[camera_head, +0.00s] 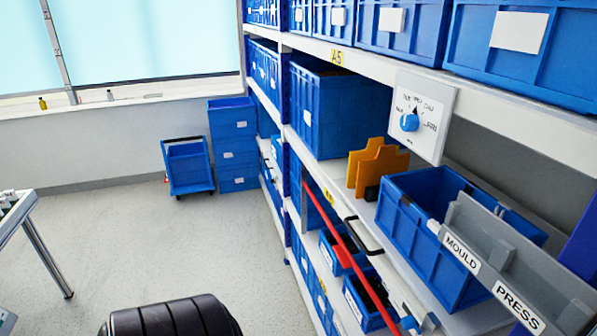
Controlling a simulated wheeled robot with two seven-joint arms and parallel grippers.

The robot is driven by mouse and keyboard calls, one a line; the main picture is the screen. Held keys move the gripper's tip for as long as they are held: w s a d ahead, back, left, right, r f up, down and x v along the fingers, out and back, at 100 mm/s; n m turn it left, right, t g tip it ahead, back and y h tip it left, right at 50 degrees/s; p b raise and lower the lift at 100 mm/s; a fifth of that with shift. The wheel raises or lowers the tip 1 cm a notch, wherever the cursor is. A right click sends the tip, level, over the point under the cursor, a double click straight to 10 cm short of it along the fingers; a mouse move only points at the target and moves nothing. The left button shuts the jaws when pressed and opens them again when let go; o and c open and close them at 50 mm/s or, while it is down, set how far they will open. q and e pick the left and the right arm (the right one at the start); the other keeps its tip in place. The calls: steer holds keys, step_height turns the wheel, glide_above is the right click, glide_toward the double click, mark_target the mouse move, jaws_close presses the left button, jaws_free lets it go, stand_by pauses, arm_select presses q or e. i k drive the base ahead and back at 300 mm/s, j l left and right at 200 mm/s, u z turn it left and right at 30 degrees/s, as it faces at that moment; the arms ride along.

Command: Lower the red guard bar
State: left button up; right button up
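The red guard bar (345,250) is a long thin red bar at the front of the shelving, right of the picture's middle. It slants from beside a blue upright, upper left, down to the bottom edge near a small white and blue fitting (425,318). It crosses in front of the lower shelf bins. I cannot tell from this view alone whether it stands raised or level. A black handle (363,237) is just right of it on the shelf edge. Neither of my grippers is in view, and nothing is seen touching the bar.
A rotary switch (409,122) with a blue knob is on a white plate on the shelving. A blue bin (400,225), orange boards (378,165) and a grey "MOULD PRESS" panel (520,270) are nearby. The floor (180,245) left of the shelves is largely free; a table (35,235) is far left.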

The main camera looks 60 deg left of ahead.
mark_target(343, 255)
steer(key=u, duration=1.5)
